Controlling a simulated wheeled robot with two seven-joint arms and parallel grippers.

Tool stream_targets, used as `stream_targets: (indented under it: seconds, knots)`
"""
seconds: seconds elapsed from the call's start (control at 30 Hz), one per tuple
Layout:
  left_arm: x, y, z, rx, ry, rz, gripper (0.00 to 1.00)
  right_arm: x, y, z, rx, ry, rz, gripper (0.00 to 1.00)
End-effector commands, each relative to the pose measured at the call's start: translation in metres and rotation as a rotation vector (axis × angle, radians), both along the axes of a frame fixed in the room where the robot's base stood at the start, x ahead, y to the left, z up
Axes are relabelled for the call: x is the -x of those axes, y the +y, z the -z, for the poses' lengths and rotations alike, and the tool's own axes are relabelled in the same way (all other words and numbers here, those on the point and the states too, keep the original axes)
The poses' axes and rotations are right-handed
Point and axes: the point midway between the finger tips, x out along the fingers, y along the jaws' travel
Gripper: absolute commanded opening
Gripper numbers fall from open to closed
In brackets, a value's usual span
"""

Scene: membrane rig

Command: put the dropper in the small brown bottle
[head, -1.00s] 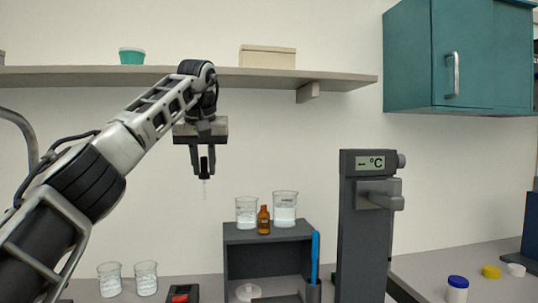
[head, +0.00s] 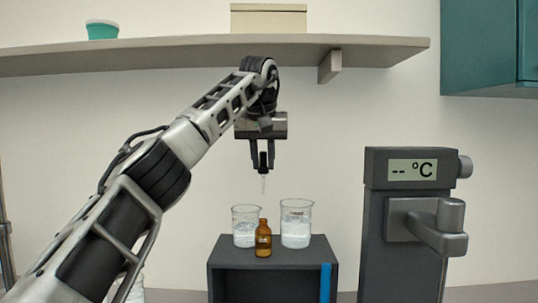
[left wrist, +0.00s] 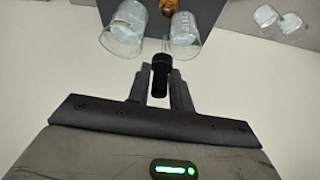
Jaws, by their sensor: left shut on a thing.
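My left gripper (head: 263,160) is shut on the dropper (head: 264,183), holding it by its black top with the clear tip pointing down. The small brown bottle (head: 263,240) stands open and upright on the dark grey box, below the dropper tip and apart from it. In the left wrist view the dropper's black top (left wrist: 160,70) sits between the fingers, and the brown bottle (left wrist: 169,6) shows at the top edge, partly cut off. My right gripper is not in view.
Two glass beakers with clear contents, a left one (head: 245,227) and a right one (head: 296,224), flank the bottle on the dark box (head: 230,258). A stand with a °C display (head: 412,170) rises to the right. A shelf (head: 180,52) runs above the arm.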

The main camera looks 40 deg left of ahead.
Motion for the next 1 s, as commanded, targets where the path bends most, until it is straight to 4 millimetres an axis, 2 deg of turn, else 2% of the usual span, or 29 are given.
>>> stream_targets:
  seconds: [0.6,1.0]
  knots:
    - [0.001,0.0,0.051,0.0,0.002,0.0,0.01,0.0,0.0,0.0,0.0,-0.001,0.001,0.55]
    - [0.001,0.0,0.085,0.0,0.0,0.0,0.01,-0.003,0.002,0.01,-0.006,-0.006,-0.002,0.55]
